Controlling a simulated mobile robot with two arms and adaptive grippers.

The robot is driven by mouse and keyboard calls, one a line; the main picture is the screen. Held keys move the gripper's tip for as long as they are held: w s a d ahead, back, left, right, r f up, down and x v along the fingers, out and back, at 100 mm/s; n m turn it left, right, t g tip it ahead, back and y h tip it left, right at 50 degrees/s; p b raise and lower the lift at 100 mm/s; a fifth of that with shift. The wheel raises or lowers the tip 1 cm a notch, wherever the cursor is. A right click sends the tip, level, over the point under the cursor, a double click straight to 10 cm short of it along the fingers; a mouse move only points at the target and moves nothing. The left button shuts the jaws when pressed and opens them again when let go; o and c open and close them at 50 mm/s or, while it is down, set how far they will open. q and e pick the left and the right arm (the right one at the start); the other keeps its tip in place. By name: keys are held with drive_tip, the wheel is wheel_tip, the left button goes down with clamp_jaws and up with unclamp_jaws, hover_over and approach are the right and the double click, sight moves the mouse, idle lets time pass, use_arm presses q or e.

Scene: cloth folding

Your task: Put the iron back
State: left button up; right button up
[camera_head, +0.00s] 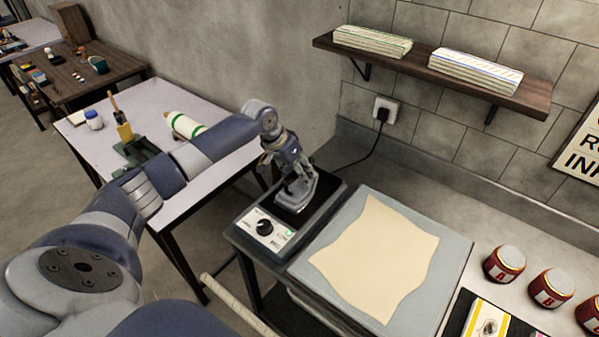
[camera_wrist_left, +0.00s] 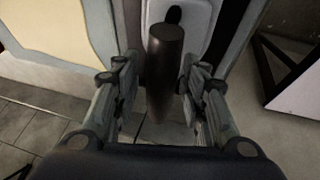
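The iron (camera_head: 294,199) stands on the black plate of a grey heating base (camera_head: 262,228) with a dial, left of the folding board. Its light grey sole part shows below my left gripper (camera_head: 298,180), which hides much of it. In the left wrist view, the iron's dark round handle (camera_wrist_left: 165,75) lies between the two fingers of my left gripper (camera_wrist_left: 160,85). The fingers are apart, with a visible gap between the left finger and the handle; contact on the right side is unclear. My right gripper is not in view.
A cream cloth (camera_head: 375,255) lies on the grey board (camera_head: 452,247) right of the base. Red jars (camera_head: 504,264) stand further right. A cord runs to a wall socket (camera_head: 386,109). A shelf (camera_head: 410,66) with folded cloths hangs above. A white side table (camera_head: 160,101) stands at left.

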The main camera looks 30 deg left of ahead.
use_arm(q)
drive_tip(key=b+v, duration=0.2)
drive_tip(key=v, duration=1)
drive_tip(key=shift+b, duration=0.3)
drive_tip(key=shift+a+r, duration=0.1)
